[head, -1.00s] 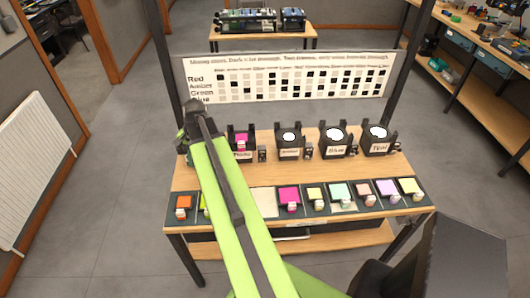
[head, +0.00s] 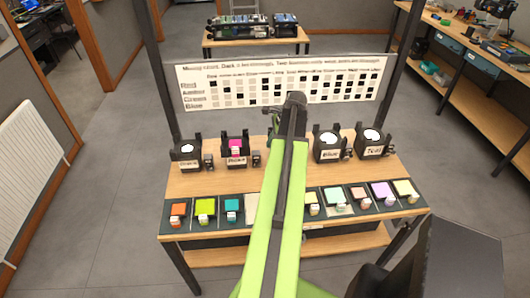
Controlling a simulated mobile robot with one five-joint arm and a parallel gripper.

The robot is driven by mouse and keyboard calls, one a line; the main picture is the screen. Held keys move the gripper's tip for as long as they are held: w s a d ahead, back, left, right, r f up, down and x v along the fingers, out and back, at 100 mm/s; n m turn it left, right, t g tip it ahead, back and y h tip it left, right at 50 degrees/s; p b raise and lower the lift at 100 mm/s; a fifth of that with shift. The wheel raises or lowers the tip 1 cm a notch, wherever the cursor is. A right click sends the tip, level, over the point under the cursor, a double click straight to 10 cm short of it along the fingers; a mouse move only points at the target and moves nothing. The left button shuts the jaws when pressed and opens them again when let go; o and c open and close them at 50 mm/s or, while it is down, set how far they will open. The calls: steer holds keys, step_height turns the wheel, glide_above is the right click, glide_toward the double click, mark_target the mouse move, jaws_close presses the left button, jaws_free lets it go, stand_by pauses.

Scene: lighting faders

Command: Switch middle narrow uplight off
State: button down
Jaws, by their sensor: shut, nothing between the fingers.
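A row of black uplights with white labels stands along the back of the wooden table (head: 190,185). The far-left uplight (head: 186,154), the second uplight (head: 234,150) with a magenta square in it, the fourth uplight (head: 328,146) and the far-right uplight (head: 373,143) show. The middle one is hidden behind my arm. Small dark switch boxes stand right of the uplights, such as the one (head: 256,159) beside the second. The middle one's switch is not visible. My gripper (head: 294,98) is the dark end of the arm, raised in front of the board; it is shut and empty.
A white chart board (head: 200,97) with rows of black squares stands behind the table between dark posts. A front strip holds coloured squares with small blocks, such as the orange (head: 178,210) and teal (head: 231,205) ones. A radiator (head: 35,150) is at left.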

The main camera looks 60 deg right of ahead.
mark_target(258, 163)
steer(key=b+x, duration=1.2)
steer(key=x, duration=0.1)
steer(key=shift+f, duration=0.3)
steer(key=shift+r, duration=0.1)
